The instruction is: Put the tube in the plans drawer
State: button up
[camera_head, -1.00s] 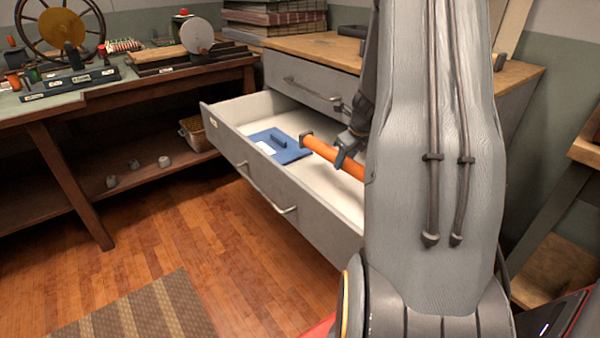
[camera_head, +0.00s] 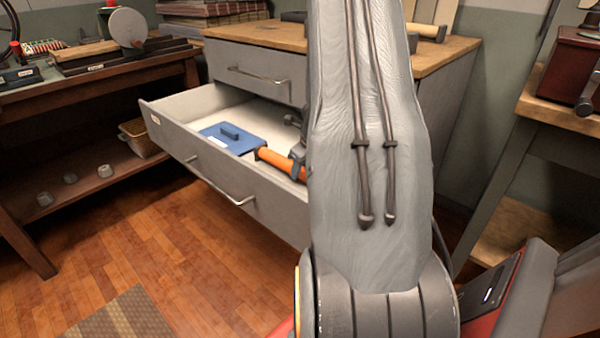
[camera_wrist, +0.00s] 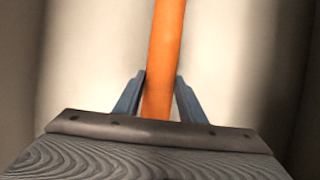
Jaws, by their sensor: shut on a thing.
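The orange tube (camera_head: 280,161) has a dark end cap and sits in or just over the open plans drawer (camera_head: 222,178), beside a blue flat item. My gripper (camera_wrist: 160,92) is shut on the tube, which also shows in the wrist view (camera_wrist: 166,45) running up between the two blue fingers. In the head view my arm hides the tube's right end and most of the gripper. I cannot tell whether the tube touches the drawer floor.
A blue flat item with a handle (camera_head: 232,138) lies in the drawer. A closed drawer with a bar handle (camera_head: 258,75) is above it. The cabinet's wooden top (camera_head: 262,35) overhangs behind. A workbench (camera_head: 100,75) stands left, and a wooden stand (camera_head: 560,115) right.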

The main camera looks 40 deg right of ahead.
jog(key=o, duration=1.2)
jog(key=p+v, duration=0.5)
jog(key=v, duration=0.7)
jog(key=shift+r+p, duration=0.1)
jog(key=shift+p, duration=0.2)
